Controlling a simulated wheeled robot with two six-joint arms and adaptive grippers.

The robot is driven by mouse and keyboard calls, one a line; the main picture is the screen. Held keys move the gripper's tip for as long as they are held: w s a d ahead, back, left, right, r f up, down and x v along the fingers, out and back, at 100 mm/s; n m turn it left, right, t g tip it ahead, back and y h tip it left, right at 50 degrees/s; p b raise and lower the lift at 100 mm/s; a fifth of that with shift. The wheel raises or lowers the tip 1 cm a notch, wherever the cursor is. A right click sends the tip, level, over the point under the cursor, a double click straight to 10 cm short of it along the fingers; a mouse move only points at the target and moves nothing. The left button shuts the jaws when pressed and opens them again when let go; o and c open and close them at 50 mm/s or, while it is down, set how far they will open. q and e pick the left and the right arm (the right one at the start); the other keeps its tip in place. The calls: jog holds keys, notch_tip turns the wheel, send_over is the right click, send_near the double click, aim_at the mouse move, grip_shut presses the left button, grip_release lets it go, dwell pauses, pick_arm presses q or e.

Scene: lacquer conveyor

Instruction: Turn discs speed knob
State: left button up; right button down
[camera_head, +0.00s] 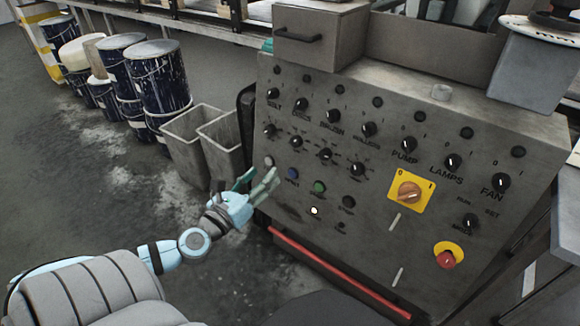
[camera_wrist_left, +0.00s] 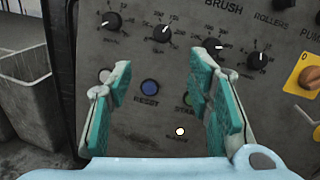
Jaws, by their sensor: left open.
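The grey control panel (camera_head: 300,215) carries a row of small black speed knobs below the labelled switches. The discs speed knob (camera_head: 295,141) is the second from the left, under the DISCS label. In the left wrist view, the discs speed knob (camera_wrist_left: 161,33) is black with a white pointer mark and a printed scale around it. My left gripper (camera_head: 262,176) is open and empty in front of the panel's lower left. In the left wrist view, its teal-padded fingers (camera_wrist_left: 158,75) stand apart, below the knob and not touching it. My right gripper is not in view.
A blue reset button (camera_wrist_left: 149,87) and a lit white lamp (camera_wrist_left: 180,131) show between the fingers. A yellow-backed orange switch (camera_head: 410,192) and red stop button (camera_head: 447,258) are farther right. Grey bins (camera_head: 197,128) and paint drums (camera_head: 158,80) stand left of the panel.

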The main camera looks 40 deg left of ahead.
pick_arm(q)
send_near(294, 142)
jog(key=w, duration=0.2)
jog(key=w+p, duration=0.1)
jog(key=w, duration=0.1)
jog(key=w+a+p, duration=0.1)
jog(key=w, duration=0.2)
jog(key=shift+w+r, duration=0.1)
jog(key=shift+w+p, duration=0.3)
jog(key=shift+w, duration=0.1)
grip_shut()
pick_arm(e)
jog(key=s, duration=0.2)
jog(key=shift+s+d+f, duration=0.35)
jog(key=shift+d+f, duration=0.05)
pick_arm(q)
jog(key=shift+n, duration=0.3)
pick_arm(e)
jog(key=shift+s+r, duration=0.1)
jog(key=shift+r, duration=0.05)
